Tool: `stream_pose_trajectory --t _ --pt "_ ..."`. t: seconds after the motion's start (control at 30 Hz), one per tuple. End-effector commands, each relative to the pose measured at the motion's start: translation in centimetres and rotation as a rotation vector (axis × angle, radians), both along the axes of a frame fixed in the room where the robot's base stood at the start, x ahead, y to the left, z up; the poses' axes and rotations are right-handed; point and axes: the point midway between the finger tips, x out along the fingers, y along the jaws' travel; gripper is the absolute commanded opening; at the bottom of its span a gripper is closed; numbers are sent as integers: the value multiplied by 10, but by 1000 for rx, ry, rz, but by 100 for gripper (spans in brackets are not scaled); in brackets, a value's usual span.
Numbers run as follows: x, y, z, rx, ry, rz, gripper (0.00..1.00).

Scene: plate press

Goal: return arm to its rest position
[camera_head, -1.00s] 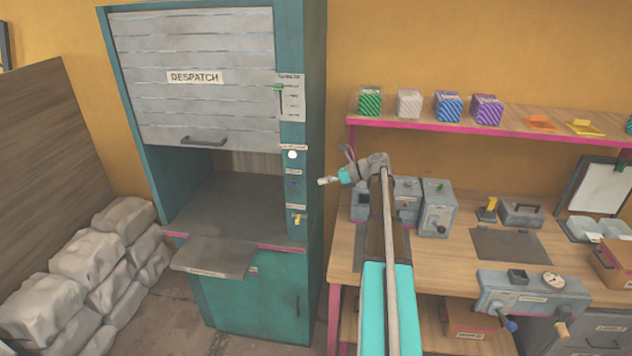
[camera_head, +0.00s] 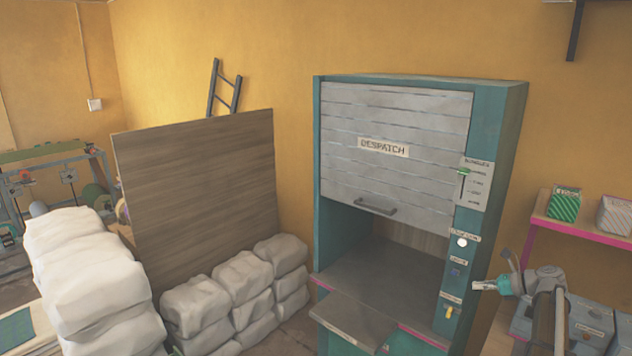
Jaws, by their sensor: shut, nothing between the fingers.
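My gripper (camera_head: 484,286) is at the lower right, at the end of my arm. It points left, toward the control strip on the right side of the teal despatch cabinet (camera_head: 497,150). It is shut and empty. The lower part of my arm is cut off by the frame's bottom edge.
White sacks (camera_head: 240,290) are stacked left of the cabinet, with a wooden panel (camera_head: 195,185) behind them. A shelf (camera_head: 580,235) with patterned boxes stands at the right, above grey units (camera_head: 590,325). A green-topped machine frame (camera_head: 50,165) is at the far left.

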Motion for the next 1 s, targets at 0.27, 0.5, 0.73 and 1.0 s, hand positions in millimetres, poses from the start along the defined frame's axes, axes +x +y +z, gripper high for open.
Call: stream_pose_trajectory --t 0.27,0.5,0.73,1.0 --pt "-18 99 -35 -304 -108 267 0" --pt "-47 176 -64 -576 -231 576 0" --pt "-83 235 -87 -802 -361 909 0" --pt "-131 287 -106 -1016 -520 1341 0"
